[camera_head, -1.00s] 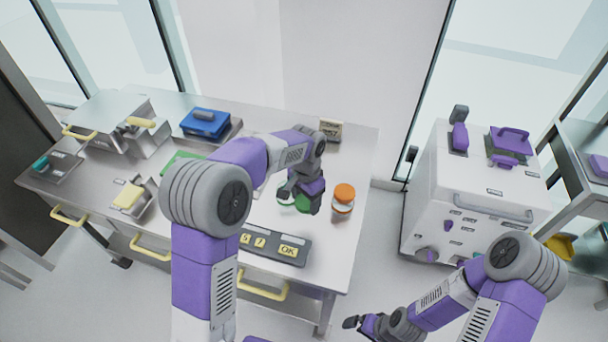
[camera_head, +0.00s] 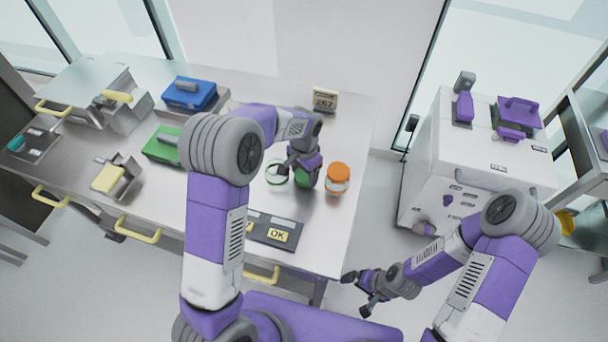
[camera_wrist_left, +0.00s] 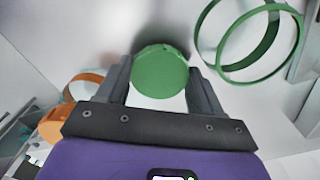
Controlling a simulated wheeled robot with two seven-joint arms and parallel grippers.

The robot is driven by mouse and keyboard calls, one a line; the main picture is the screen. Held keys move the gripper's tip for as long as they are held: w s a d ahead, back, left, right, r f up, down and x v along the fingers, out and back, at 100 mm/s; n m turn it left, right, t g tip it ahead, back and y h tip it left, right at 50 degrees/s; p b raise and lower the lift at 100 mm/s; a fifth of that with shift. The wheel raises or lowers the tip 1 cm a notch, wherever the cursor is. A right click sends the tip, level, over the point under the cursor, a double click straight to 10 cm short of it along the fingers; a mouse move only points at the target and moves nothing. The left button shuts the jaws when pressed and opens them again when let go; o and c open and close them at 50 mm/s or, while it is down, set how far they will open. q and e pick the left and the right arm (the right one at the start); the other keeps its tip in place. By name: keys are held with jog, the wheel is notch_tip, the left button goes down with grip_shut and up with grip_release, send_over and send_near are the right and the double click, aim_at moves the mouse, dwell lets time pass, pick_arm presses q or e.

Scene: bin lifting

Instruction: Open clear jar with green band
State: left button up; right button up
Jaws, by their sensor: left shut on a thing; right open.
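The clear jar with green band (camera_head: 276,182) stands on the steel table; only its green rings stand out. In the left wrist view its green rings (camera_wrist_left: 240,72) show at upper right, with no cover visible on them. My left gripper (camera_head: 302,172) is shut on a round green lid (camera_head: 309,180), beside the jar and apart from it. The left wrist view shows this lid (camera_wrist_left: 160,72) between the two fingers. My right gripper (camera_head: 357,293) is open and empty, low in front of the table's right end.
A jar with an orange lid (camera_head: 338,173) stands just right of the green lid. A keypad with an OK key (camera_head: 278,235) lies in front. A small display (camera_head: 325,99) stands behind. Blue (camera_head: 190,93) and green (camera_head: 163,146) boxes are left. A white cabinet (camera_head: 470,165) stands right.

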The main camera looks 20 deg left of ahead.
aim_at(304, 175)
pick_arm(q)
jog(key=shift+f, duration=0.6)
jog(key=shift+f, duration=0.2)
jog(key=o, duration=1.2)
jog(key=shift+c, duration=0.2)
jog(key=shift+w+r, duration=0.1)
jog(key=shift+r, duration=0.45)
notch_tip(304, 175, up, 11)
jog(key=p, duration=0.2)
jog(key=shift+r, duration=0.2)
